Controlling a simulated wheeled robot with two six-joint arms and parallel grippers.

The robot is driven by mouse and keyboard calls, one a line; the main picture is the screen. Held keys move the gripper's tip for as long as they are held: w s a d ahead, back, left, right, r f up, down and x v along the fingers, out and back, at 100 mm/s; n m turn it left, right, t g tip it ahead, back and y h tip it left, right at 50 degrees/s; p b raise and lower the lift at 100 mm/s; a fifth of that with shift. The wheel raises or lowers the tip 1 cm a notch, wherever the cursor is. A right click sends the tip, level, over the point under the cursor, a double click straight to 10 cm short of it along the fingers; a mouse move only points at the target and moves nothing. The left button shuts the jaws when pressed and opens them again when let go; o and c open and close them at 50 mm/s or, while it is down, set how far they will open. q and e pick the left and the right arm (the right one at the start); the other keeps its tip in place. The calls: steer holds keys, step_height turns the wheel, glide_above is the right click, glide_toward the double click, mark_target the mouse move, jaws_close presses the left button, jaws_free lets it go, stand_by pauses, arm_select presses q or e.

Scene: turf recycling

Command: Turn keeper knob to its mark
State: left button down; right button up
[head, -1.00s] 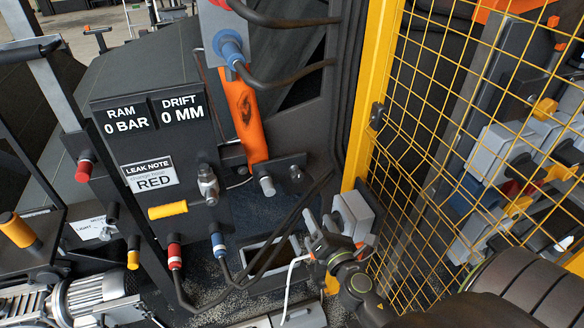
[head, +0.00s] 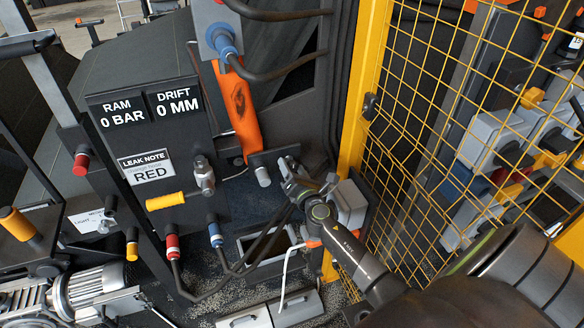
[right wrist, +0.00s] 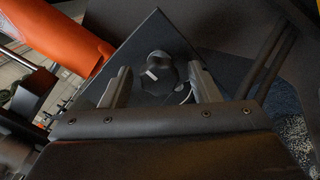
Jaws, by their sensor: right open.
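The keeper knob (right wrist: 155,76) is a small black knob with a white pointer line, on a dark plate (right wrist: 140,45) in the right wrist view. My right gripper (right wrist: 161,82) is open, with one finger on each side of the knob. I cannot tell whether the fingers touch it. In the head view my right gripper (head: 289,173) is at the right end of the dark bracket plate (head: 276,157) and hides the knob. The mark that the knob is set against cannot be made out. My left gripper is not in view.
A yellow-handled valve (head: 166,200) is farther left. The yellow mesh fence (head: 430,130) stands close on the right. Dark hoses (head: 265,252) hang below.

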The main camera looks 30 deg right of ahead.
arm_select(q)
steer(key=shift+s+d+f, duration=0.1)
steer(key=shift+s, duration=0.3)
arm_select(e)
steer(key=shift+w+d, duration=0.1)
steer(key=shift+w, duration=0.35)
steer(key=c, duration=1)
